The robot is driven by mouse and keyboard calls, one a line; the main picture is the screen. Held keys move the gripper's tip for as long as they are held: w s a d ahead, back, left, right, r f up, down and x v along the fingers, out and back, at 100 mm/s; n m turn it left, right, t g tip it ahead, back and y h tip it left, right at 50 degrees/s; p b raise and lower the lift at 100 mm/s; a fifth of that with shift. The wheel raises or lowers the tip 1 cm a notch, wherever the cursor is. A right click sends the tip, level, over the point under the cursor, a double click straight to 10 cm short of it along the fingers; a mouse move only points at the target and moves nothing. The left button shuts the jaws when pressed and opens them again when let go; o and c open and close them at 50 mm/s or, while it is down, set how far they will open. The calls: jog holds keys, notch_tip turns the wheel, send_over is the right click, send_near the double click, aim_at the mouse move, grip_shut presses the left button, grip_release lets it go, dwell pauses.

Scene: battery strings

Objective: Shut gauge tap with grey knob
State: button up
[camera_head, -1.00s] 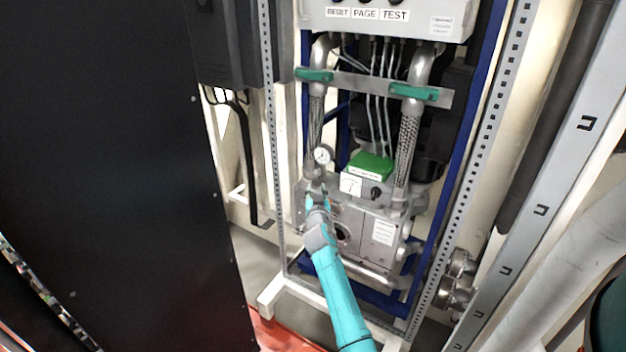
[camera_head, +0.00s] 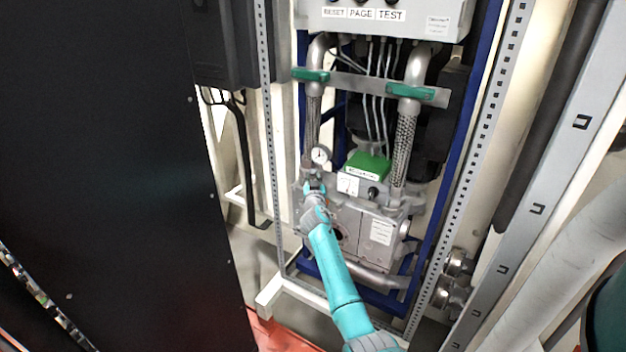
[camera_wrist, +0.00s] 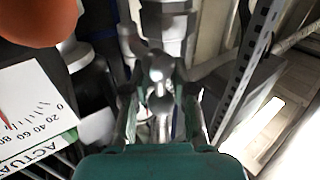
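The round pressure gauge (camera_head: 320,155) with a white dial stands on the left pipe of the unit in the head view. My gripper (camera_head: 314,187) is just below it, at the foot of that pipe, and covers the tap there. In the wrist view my gripper (camera_wrist: 160,115) has its two fingers apart, one on each side of a small grey rounded knob (camera_wrist: 160,104) on a grey metal fitting (camera_wrist: 157,66). Gaps seem to show between the knob and the fingers; contact is not clear.
A panel meter (camera_head: 347,184) with a black knob (camera_head: 373,192) sits right of my gripper; its scale (camera_wrist: 30,110) fills the left of the wrist view. A green box (camera_head: 367,164) is above it. A perforated rack post (camera_head: 272,150) stands left. Braided hose (camera_head: 403,150) runs right.

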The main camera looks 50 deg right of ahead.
grip_shut()
jog(key=shift+f, duration=0.1)
